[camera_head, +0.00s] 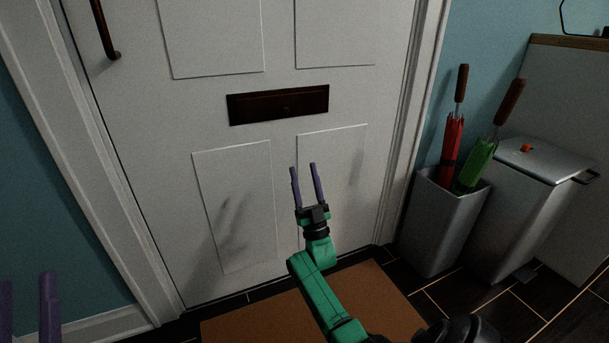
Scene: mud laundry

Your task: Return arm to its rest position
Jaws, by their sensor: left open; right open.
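My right gripper (306,184) is in front of the lower part of a white panelled door (140,120). Its two purple fingers point up, stand apart and hold nothing. My green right arm reaches up to it from the bottom of the view. My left gripper (28,310) shows only as purple fingers at the bottom left corner. They are apart with nothing seen between them, and the rest of that arm is out of view.
The door has a dark mail slot (279,104) and a dark handle (106,35). A brown mat (240,321) lies below. At the right stand an umbrella holder (438,223) with red and green umbrellas and a grey bin (522,213) with a small orange-red item on its lid.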

